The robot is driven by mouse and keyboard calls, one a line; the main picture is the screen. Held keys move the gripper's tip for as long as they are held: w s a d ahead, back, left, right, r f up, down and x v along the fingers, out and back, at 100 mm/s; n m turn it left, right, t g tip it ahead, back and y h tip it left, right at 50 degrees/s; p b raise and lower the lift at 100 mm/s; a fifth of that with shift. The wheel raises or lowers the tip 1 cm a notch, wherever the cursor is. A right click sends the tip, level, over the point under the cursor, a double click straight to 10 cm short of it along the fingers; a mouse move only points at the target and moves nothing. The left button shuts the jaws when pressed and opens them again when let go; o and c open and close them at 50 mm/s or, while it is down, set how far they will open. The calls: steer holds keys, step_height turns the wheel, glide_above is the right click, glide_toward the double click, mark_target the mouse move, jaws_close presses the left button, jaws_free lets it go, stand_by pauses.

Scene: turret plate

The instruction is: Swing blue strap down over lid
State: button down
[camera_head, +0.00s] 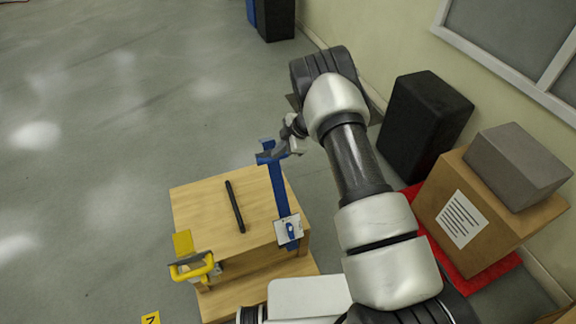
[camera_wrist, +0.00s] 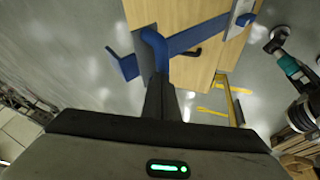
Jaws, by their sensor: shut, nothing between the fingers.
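The blue strap (camera_head: 279,190) rises from a white hinge plate (camera_head: 289,231) at the right front edge of the wooden lid (camera_head: 205,205) and ends in a blue crosspiece. In the wrist view the strap (camera_wrist: 195,38) runs across the upper middle, with a bent blue bar just in front of my fingers. My gripper (camera_head: 284,149) is shut with nothing between its fingers, close beside the strap's free end. In the wrist view my fingers (camera_wrist: 162,100) overlap the blue bar; I cannot tell whether they touch it. A black handle (camera_head: 235,206) lies on the lid.
A yellow latch (camera_head: 194,268) sits at the box's left front corner. To the right stand a cardboard box (camera_head: 480,220) with a grey block (camera_head: 518,165) on it and a black case (camera_head: 425,120).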

mark_target(270, 138)
steer(key=w+a+f+b, duration=0.1)
steer(key=w+b, duration=0.1)
steer(key=w+f+b, duration=0.1)
steer(key=w+b, duration=0.2)
steer(key=w+a+f+b, duration=0.1)
steer(key=w+f+b, duration=0.1)
steer(key=w+b, duration=0.1)
steer(key=shift+a+f, duration=0.1)
steer(key=shift+a, duration=0.2)
steer(key=shift+w+a+f+b, duration=0.1)
steer(key=shift+w+a+b, duration=0.05)
steer(key=shift+w+b, duration=0.55)
steer(key=shift+w+a+f+b, duration=0.15)
steer(key=shift+w+b, duration=0.3)
steer(key=shift+b, duration=0.35)
steer(key=shift+r, duration=0.15)
